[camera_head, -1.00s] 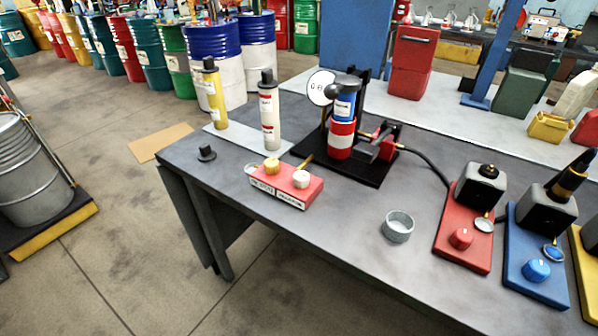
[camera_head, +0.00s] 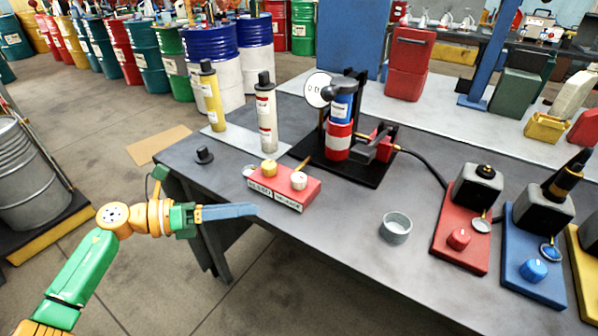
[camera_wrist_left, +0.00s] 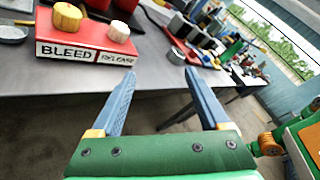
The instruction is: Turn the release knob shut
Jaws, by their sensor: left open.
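The white release knob (camera_head: 299,180) stands on the red block (camera_head: 284,190) near the table's front left edge, with the yellow bleed knob (camera_head: 269,168) to its left. In the left wrist view the white knob (camera_wrist_left: 118,31) sits above the "RELEASE" label, and the yellow knob (camera_wrist_left: 67,16) above "BLEED". My left gripper (camera_head: 257,209) is in front of the block, near the table edge, apart from both knobs. In the left wrist view its blue fingers (camera_wrist_left: 160,74) are spread and empty, below and right of the white knob. My right gripper is not in view.
A grey cup (camera_head: 396,228) stands right of the block. Behind the block are a white cylinder (camera_head: 267,120) and a black press stand (camera_head: 372,170) holding a blue and red-white cylinder. A small black cap (camera_head: 204,155) lies left. The tabletop between block and cup is clear.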

